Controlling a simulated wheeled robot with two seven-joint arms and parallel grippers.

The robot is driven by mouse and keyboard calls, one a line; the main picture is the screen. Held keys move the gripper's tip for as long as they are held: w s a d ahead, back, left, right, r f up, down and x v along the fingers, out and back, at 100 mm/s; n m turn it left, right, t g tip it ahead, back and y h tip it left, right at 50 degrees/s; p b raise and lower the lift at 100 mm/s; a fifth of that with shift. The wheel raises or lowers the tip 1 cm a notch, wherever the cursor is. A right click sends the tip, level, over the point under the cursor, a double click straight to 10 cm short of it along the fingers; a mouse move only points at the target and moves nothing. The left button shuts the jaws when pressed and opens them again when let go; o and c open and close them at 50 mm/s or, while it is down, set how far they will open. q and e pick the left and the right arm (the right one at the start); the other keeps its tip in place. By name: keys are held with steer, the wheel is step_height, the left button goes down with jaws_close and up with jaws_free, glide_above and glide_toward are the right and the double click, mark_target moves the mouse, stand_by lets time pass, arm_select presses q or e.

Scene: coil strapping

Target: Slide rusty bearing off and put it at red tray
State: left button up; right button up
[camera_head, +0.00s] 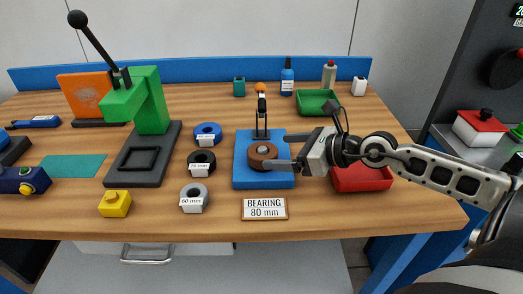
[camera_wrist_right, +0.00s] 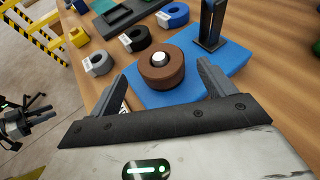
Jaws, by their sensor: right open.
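The rusty brown bearing (camera_head: 262,155) sits on the blue fixture plate (camera_head: 242,175), around a post whose pale round top shows through its hole. It also shows in the right wrist view (camera_wrist_right: 164,68). My right gripper (camera_head: 279,164) is open, reaching in from the right at the bearing. In the right wrist view its two fingers (camera_wrist_right: 168,84) are spread wide with the bearing ahead between them, and neither visibly grips it. The red tray (camera_head: 362,180) stands right of the plate, partly hidden behind my right arm.
A black upright clamp (camera_head: 262,118) with an orange knob stands behind the bearing. Blue, black and grey rings (camera_head: 207,133) lie left of the plate. A green press (camera_head: 148,100) stands further left. A green tray (camera_head: 317,101) is behind. A "BEARING 80 mm" sign (camera_head: 264,209) lies in front.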

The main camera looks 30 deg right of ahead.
mark_target(267, 150)
steer(key=shift+x, duration=3.3)
arm_select(q)
steer(key=shift+w+r, duration=0.2)
